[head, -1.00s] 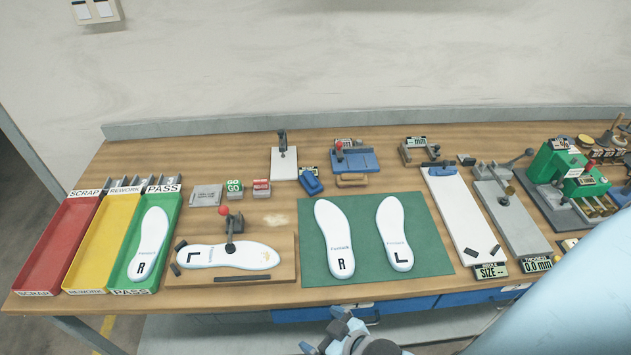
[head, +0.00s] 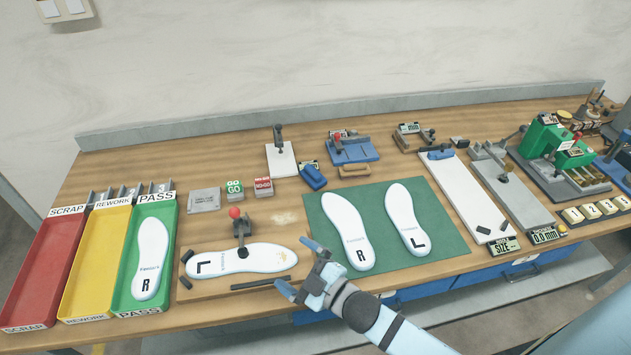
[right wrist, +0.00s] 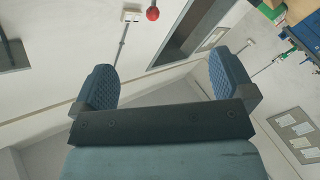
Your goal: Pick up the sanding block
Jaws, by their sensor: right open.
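No block is marked as the sanding block. A small tan block (head: 355,171) lies in front of the blue fixture at the back middle of the bench and may be it. A blue block-like tool (head: 313,177) lies just left of it. My right gripper (head: 300,268) is open and empty, near the bench's front edge between the clamp board and the green mat, well short of both. Its spread fingers also show in the right wrist view (right wrist: 163,83), with nothing between them. My left gripper is not in view.
A clamp board (head: 205,288) holds a white insole under a red-knobbed clamp (head: 240,222). A green mat (head: 440,258) bears two insoles. Red (head: 22,290), yellow (head: 87,300) and green (head: 125,300) trays stand left. Gauges and a green press (head: 550,140) stand right.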

